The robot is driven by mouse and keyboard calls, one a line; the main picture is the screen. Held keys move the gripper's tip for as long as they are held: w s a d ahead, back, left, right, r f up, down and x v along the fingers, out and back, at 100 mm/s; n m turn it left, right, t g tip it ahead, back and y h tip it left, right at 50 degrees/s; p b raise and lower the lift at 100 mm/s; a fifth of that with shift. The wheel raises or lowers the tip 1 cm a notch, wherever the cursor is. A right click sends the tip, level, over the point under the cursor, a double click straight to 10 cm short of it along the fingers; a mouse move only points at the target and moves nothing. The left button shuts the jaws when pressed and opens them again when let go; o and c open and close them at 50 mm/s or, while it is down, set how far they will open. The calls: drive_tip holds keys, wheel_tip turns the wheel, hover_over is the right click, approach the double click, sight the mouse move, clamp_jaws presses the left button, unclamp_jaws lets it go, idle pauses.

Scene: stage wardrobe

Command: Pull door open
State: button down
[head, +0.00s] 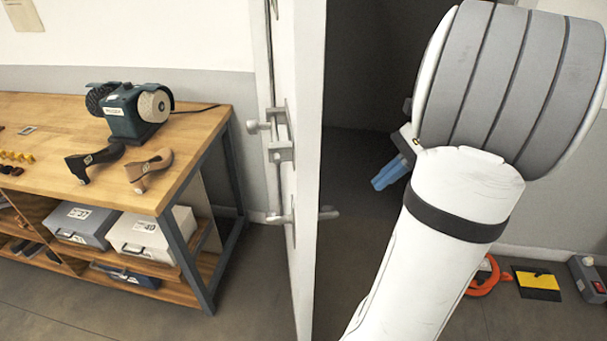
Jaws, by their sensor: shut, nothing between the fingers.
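The white door (308,120) stands open in the head view, seen almost edge-on, with its free edge towards me. A lever handle (278,218) shows on its left face, and part of a lever (329,213) sticks out on its right side. A metal bolt fitting (280,150) is on the left face above the handle. My gripper (388,174), with blue fingers, is to the right of the door in front of the dark opening. It is shut and empty, apart from the door and handle. My arm hides part of the gripper.
A wooden workbench (62,125) stands left of the door, with a green bench grinder (128,110) and shoe forms on it. Grey boxes (82,222) sit on its shelf. An orange coil (487,278) and a yellow-black pad (537,283) lie on the floor at right.

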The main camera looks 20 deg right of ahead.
drive_tip(key=w+a+f+p, duration=0.2)
drive_tip(key=w+a+f, duration=0.1)
drive_tip(key=a+f, duration=0.4)
drive_tip(key=a, duration=0.2)
drive_tip(key=shift+w+a+m, duration=0.25)
drive_tip(key=shift+a+m, duration=0.15)
